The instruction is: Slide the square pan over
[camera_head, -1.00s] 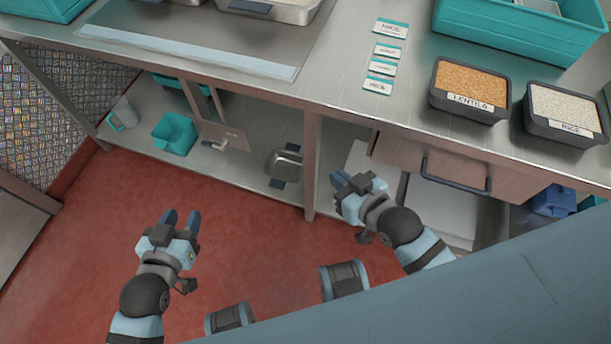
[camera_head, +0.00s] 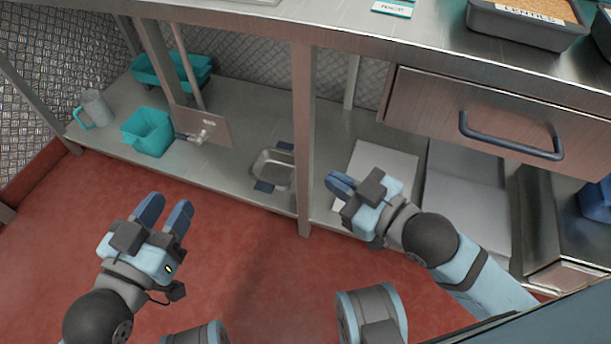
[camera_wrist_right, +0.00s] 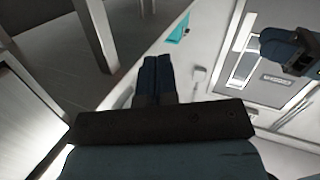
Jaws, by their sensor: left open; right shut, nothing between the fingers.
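The square pan (camera_head: 272,167) is a small metal pan with dark handles. In the head view it sits on the lower shelf (camera_head: 225,165), just left of a vertical table leg. My left gripper (camera_head: 165,212) is open and empty over the red floor, in front of the shelf and left of the pan. My right gripper (camera_head: 338,185) is shut and empty, to the right of the leg and close to the shelf's front edge. Its closed fingers also show in the right wrist view (camera_wrist_right: 158,75). The pan is not clearly seen in that view.
The table leg (camera_head: 303,140) stands between the pan and my right gripper. A teal container (camera_head: 148,132), a teal crate (camera_head: 170,72) and a jug (camera_head: 95,108) are further left on the shelf. A drawer with a handle (camera_head: 510,135) overhangs on the right.

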